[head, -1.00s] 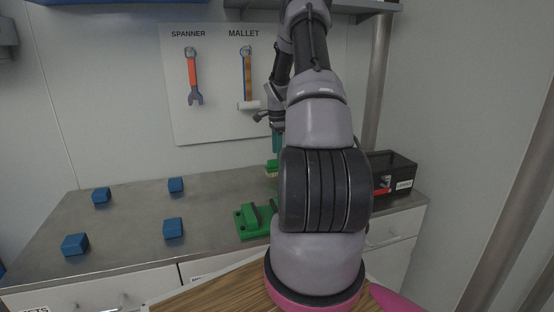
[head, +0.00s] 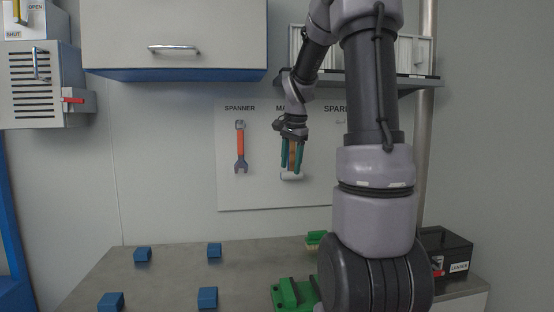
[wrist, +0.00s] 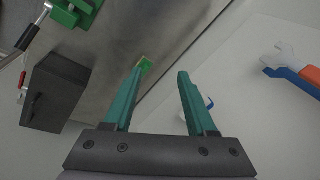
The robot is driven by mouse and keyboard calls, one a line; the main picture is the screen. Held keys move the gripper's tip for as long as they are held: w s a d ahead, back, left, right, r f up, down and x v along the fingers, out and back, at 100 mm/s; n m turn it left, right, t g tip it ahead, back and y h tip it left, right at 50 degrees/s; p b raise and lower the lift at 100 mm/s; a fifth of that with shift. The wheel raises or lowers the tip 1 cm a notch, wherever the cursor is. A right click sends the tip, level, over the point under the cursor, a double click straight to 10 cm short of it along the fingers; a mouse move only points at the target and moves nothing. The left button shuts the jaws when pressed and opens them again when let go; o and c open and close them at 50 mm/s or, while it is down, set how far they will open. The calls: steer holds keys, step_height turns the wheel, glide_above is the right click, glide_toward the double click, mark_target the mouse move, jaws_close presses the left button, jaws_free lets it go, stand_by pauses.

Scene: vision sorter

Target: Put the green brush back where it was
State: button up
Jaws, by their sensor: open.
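The green brush (head: 316,238), with pale bristles underneath, rests at the back of the grey worktop, partly hidden by my arm. It also shows in the wrist view (wrist: 144,64) as a small green shape near the left fingertip. My gripper (head: 291,170) is open and empty, its teal fingers pointing down in front of the mallet on the wall board. In the wrist view the two fingers (wrist: 161,72) are spread with nothing held between them. The gripper is well above the brush and apart from it.
The white board (head: 265,192) holds a spanner (head: 240,148) and a mallet (head: 291,176). A green clamp-like block (head: 290,294) and several blue blocks (head: 214,250) stand on the worktop. A black box (head: 458,247) stands at right. A shelf (head: 400,85) overhangs behind my arm.

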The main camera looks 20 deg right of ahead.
steer(key=s+a+r+n+t+y, duration=0.1)
steer(key=s+a+n, duration=0.4)
steer(key=s, duration=0.6)
steer(key=s+a+r+n+t+y, duration=0.1)
steer(key=s+a+r+n+t, duration=0.2)
steer(key=s+a, duration=0.7)
step_height(320, 180, up, 2)
steer(key=shift+s+r+n, duration=0.1)
steer(key=shift+s+n, duration=0.3)
steer(key=shift+n, duration=0.6)
